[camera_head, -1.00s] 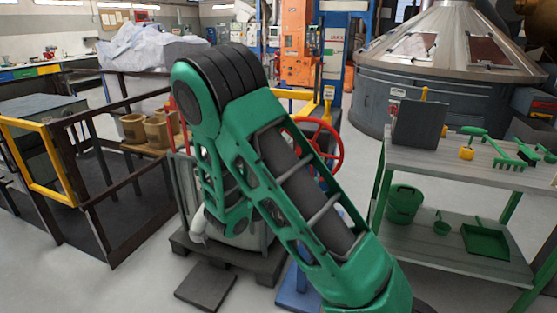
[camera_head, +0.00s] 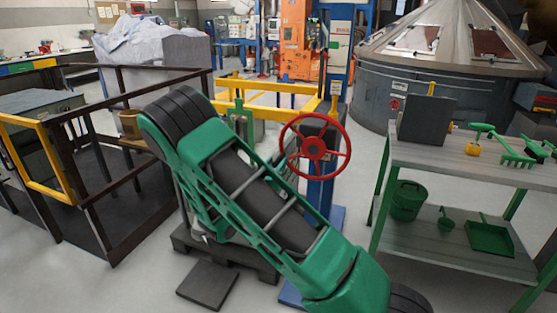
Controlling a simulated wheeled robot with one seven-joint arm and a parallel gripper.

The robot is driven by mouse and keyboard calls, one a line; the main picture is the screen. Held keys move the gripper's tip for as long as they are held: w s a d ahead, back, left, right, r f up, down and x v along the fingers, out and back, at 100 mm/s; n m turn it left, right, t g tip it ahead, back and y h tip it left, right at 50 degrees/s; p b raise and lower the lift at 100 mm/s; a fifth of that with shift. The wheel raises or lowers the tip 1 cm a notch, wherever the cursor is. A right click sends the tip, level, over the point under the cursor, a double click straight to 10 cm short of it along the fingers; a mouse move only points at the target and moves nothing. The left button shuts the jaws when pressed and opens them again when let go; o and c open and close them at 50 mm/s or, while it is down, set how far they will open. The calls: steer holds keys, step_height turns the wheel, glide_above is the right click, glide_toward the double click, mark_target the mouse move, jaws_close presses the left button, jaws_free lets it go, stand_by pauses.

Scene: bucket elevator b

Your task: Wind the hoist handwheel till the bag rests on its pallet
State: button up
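The red handwheel (camera_head: 316,148) stands upright on the blue hoist post (camera_head: 321,190), facing me, with its rim and spokes mostly clear. My green arm (camera_head: 262,195) crosses the middle of the view and ends low at the right. My gripper is not visible; the arm's far part is hidden behind its nearer links. The dark pallet (camera_head: 184,240) lies on the floor behind the arm, partly covered by it. The bag is almost wholly hidden behind my arm, so I cannot tell whether it touches the pallet.
A grey shelf table (camera_head: 480,165) with green tools stands at the right. A dark railing (camera_head: 100,205) with a yellow gate (camera_head: 45,190) is at the left. A flat dark plate (camera_head: 207,284) lies before the pallet. Yellow bars (camera_head: 270,87) stand behind; floor between post and table is clear.

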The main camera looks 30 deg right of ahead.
mark_target(280, 157)
steer(key=shift+x, duration=2.55)
jaws_close()
steer(key=shift+a, duration=0.15)
steer(key=shift+w, duration=0.15)
